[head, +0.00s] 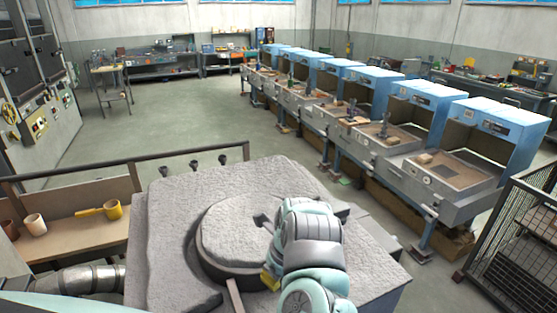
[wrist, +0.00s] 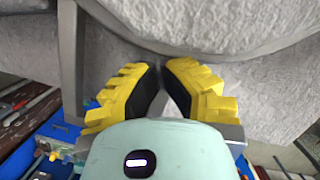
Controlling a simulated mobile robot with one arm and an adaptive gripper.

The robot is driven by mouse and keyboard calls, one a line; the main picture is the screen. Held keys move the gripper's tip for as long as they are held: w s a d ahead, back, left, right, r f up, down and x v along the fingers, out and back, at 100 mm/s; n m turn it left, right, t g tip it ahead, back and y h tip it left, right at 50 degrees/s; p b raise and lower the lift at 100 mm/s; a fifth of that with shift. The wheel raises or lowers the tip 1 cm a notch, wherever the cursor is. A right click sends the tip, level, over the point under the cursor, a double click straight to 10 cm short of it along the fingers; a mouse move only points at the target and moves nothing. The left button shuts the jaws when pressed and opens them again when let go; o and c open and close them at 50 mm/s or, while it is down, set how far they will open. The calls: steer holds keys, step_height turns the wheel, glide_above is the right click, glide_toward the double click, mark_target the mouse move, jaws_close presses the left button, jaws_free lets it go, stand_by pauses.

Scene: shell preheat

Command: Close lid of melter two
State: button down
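The melter (head: 165,220) is a grey, rough block in front of me; no number shows on it. Its round grey lid (head: 230,225) appears to lie flat on top, with a dark curved edge at its left. My arm hides its right part, so I cannot tell if it seats fully. In the wrist view the rounded edge of a grey slab, probably the lid (wrist: 200,25), shows beyond the fingertips. My gripper (wrist: 161,67) has yellow fingers with black pads, tips almost together and nothing visible between them. In the head view it is mostly hidden behind my arm.
A shelf with a yellow ladle (head: 108,210) and a pale cup (head: 34,225) is at the left, by a dark rail (head: 120,163). Blue-hooded benches (head: 480,130) stand in a row at the right. A mesh cage (head: 520,240) is at the right edge. The floor behind is clear.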

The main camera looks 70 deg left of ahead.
steer(key=shift+s+a+r, duration=0.15)
steer(key=shift+s+a, duration=0.05)
steer(key=shift+s, duration=0.1)
steer(key=shift+r, duration=0.45)
steer(key=v, duration=0.5)
steer(key=shift+w+d, duration=0.15)
steer(key=shift+w, duration=0.1)
steer(key=shift+w+d+r, duration=0.2)
steer(key=shift+d+r, duration=0.1)
steer(key=shift+r, duration=0.35)
